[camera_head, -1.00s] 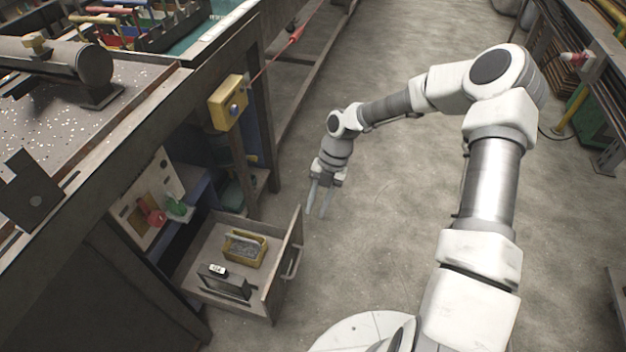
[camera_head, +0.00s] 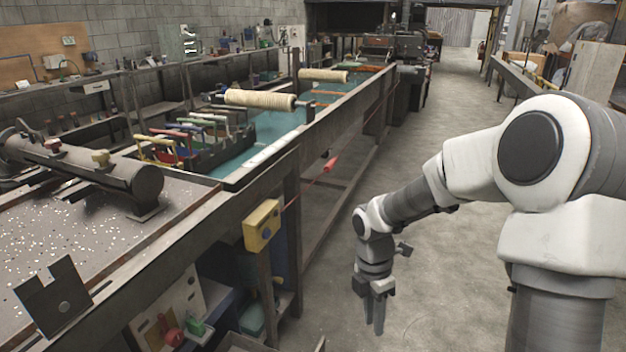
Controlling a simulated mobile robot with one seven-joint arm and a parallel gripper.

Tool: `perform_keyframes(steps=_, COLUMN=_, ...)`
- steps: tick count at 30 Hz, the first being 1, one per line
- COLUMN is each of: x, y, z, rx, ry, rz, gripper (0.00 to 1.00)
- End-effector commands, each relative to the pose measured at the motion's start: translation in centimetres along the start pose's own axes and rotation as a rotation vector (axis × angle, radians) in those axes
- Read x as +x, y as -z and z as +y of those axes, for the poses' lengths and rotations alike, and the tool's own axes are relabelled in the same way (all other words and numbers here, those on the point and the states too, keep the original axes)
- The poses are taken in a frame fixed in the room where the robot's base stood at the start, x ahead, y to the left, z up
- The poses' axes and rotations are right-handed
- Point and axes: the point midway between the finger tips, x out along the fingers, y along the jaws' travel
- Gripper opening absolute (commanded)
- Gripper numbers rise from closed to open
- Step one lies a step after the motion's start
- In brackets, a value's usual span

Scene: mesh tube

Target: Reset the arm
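My arm reaches in from the right side of the head view, bent at the elbow and hanging down at the wrist. My gripper (camera_head: 375,318) points down over the bare floor, to the right of the workbench. Its two fingers show close to each other with nothing visible between them. At this size and angle I cannot tell how far apart they are. The gripper is clear of the bench and touches nothing that I can see.
The long workbench (camera_head: 230,215) runs along the left, with a yellow box (camera_head: 262,225) on its side. A dark tube (camera_head: 95,172) lies on its speckled top. The drawer is mostly below the picture's bottom edge. The concrete floor (camera_head: 425,215) in the aisle is free.

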Motion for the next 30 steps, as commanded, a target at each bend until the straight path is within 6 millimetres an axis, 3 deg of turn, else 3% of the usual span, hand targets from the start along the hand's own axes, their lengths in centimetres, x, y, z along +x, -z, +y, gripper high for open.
perform_keyframes(steps=3, x=-2.9, y=-0.2, z=-1.7, rx=0.172, ry=-0.030, rz=-0.067, gripper=0.30)
perform_keyframes(steps=15, x=-11.5, y=0.3, z=-8.4, rx=0.829, ry=-0.241, rz=-0.155, gripper=0.30)
perform_keyframes(steps=23, x=-15.4, y=1.8, z=-13.1, rx=1.255, ry=-0.423, rz=-0.062, gripper=0.30)
perform_keyframes(steps=30, x=-17.4, y=3.9, z=-17.2, rx=1.645, ry=-0.558, rz=0.168, gripper=0.30)
